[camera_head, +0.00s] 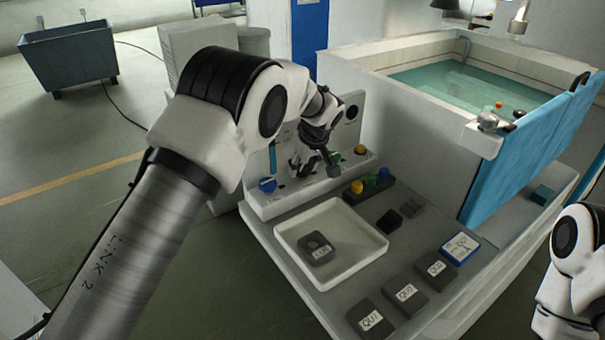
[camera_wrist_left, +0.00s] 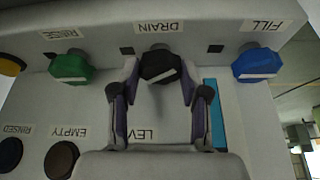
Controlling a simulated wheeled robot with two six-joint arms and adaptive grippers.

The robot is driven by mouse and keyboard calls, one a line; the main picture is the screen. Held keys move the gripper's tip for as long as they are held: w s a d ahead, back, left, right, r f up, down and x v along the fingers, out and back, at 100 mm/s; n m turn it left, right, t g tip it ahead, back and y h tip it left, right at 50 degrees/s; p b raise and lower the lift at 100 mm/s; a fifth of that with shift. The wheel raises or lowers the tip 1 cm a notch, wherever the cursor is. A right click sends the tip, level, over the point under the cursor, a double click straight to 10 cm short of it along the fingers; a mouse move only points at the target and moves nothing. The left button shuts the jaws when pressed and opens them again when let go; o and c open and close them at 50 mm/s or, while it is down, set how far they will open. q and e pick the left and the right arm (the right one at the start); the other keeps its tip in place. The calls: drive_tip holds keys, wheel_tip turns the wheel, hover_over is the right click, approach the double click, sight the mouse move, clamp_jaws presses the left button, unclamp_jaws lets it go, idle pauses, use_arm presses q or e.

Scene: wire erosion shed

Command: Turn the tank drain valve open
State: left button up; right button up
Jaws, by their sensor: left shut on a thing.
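The drain valve is a black knob (camera_wrist_left: 160,66) with a white bar, under the upside-down DRAIN label in the left wrist view. My left gripper (camera_wrist_left: 158,85) is shut on the knob, one finger on each side. In the head view the left gripper (camera_head: 306,166) is at the white valve panel (camera_head: 262,204), and it hides the drain knob. The blue FILL knob (camera_wrist_left: 257,64) and green RINSE knob (camera_wrist_left: 71,67) flank it, apart from the fingers. The tank (camera_head: 345,66) holds teal water (camera_head: 455,88).
A white tray (camera_head: 290,238) with a dark block (camera_head: 316,249) stands in front of the panel. Several labelled dark blocks, including one marked QU1 (camera_head: 370,319), lie on the bench. My right arm shows at the right edge. A blue bin (camera_head: 70,58) stands at back left.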

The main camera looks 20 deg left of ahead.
use_arm(q)
drive_tip(key=shift+w+r+n+y, duration=0.2)
drive_tip(key=shift+n+y, duration=0.1)
drive_tip(key=shift+n, duration=0.7)
drive_tip(key=n+g, duration=0.1)
drive_tip(key=n, duration=0.1)
drive_tip(key=shift+d+r+n, duration=0.1)
drive_tip(key=shift+n, duration=0.2)
drive_tip(key=n+p, duration=0.1)
drive_tip(key=n+g+p, duration=0.1)
drive_tip(key=n, duration=0.1)
drive_tip(key=shift+w+g+y, duration=0.15)
drive_tip(key=shift+g+y, duration=0.15)
drive_tip(key=shift+y, duration=0.1)
drive_tip(key=shift+n+g+p, duration=0.4)
drive_tip(key=shift+n+p, duration=0.45)
drive_tip(key=shift+n, duration=0.45)
drive_tip(key=o, duration=0.9)
drive_tip(key=shift+d, duration=0.1)
